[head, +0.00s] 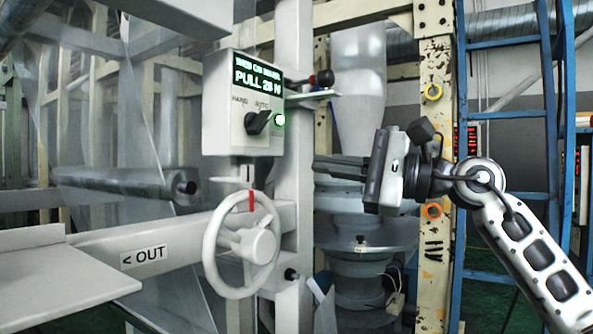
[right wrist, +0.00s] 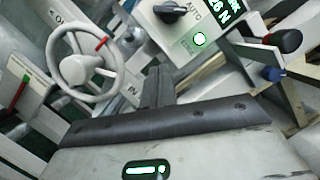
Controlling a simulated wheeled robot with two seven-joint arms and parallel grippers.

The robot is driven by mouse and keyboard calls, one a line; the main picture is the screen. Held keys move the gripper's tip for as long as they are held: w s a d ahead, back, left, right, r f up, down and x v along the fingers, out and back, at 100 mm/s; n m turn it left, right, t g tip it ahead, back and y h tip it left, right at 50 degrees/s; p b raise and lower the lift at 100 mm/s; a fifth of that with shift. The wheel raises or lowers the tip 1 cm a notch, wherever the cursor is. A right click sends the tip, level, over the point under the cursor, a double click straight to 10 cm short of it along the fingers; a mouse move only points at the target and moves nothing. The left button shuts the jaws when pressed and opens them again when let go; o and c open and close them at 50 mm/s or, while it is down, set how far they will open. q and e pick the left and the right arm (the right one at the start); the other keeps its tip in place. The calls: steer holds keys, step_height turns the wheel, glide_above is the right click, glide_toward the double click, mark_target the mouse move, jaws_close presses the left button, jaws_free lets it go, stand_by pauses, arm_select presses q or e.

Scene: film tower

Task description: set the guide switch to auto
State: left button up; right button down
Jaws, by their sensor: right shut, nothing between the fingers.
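The guide switch (head: 258,122) is a black rotary knob on a grey control box (head: 228,143), with HAND printed at its upper left and AUTO above it. Its bar is tilted up to the right; I cannot tell for certain which mark it points at. A green lamp (head: 280,120) glows to its right. The knob also shows at the top of the right wrist view (right wrist: 172,12). My right gripper (head: 318,165) is shut and empty, right of and a little below the box, fingers pointing left, apart from it. My left gripper is not in view.
A handwheel (head: 212,250) with a red mark stands below the box. A black-knobbed lever (head: 324,78) sticks out at the box's upper right. A small display (head: 258,75) reads PULL and a figure. A roller (head: 120,182) and clear film are at the left, a blue ladder (head: 550,130) at the right.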

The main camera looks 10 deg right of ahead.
steer(key=v, duration=0.3)
steer(key=shift+s+d+f+b, duration=0.1)
steer(key=shift+f+b, duration=0.05)
steer(key=shift+b, duration=0.15)
steer(key=a+f+m+t+h, duration=0.2)
steer(key=a+f+m+t, duration=0.15)
steer(key=f+m, duration=1.25)
steer(key=a+f+m+t+h, duration=0.25)
steer(key=f+m+t, duration=0.25)
steer(key=f+m, duration=1.15)
steer(key=s+f+m+g+h, duration=0.4)
steer(key=s+f+m, duration=0.6)
steer(key=f+m, duration=0.2)
steer(key=s+f+m+g+h+p, duration=0.1)
steer(key=s+f+m+g+h, duration=0.2)
steer(key=s+f+m, duration=0.7)
step_height(320, 180, down, 3)
steer(key=shift+s+a+f+m+g+h, duration=0.2)
steer(key=shift+a+m+g+h, duration=0.15)
steer(key=shift+m+g, duration=0.75)
